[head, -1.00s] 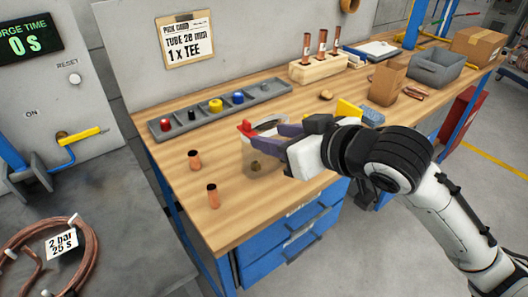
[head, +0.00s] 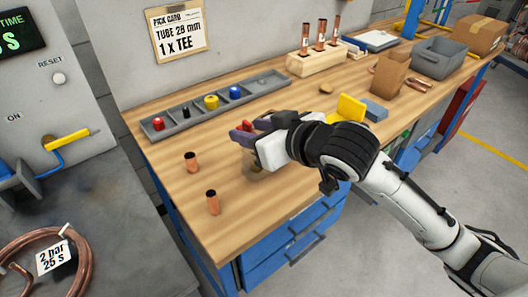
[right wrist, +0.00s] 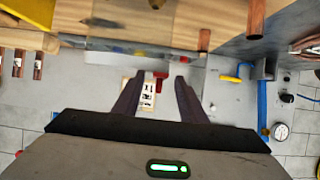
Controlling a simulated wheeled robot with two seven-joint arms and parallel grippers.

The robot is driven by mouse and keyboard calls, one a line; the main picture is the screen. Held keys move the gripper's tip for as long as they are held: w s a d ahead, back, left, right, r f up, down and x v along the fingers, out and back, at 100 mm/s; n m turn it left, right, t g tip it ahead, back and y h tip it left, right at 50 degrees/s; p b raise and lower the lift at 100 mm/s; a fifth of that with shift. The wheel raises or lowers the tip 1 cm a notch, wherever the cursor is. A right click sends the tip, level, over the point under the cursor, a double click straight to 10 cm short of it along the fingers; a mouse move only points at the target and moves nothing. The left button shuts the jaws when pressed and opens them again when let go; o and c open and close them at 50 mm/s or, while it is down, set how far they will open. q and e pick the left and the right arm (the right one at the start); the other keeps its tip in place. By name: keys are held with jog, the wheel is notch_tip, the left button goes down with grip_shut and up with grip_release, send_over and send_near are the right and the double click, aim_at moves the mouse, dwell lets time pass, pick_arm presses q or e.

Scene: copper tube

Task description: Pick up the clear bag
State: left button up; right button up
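The clear bag (head: 250,164) stands on the wooden bench and is mostly hidden behind my right gripper in the head view. Its red clip (head: 246,125) shows just above the purple fingers. My right gripper (head: 243,138) is at the bag's upper part. In the right wrist view the two dark fingers are apart, with a red piece (right wrist: 160,80), seemingly the clip, between their tips. I cannot tell whether the fingers touch the bag. My left gripper is not in view.
Two copper pieces (head: 191,162) (head: 213,202) stand left of the bag on the bench (head: 160,190). A grey parts tray (head: 175,131) lies behind. A yellow block (head: 350,107), blue block (head: 376,110) and cardboard box (head: 390,75) are to the right.

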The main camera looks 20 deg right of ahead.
grip_shut()
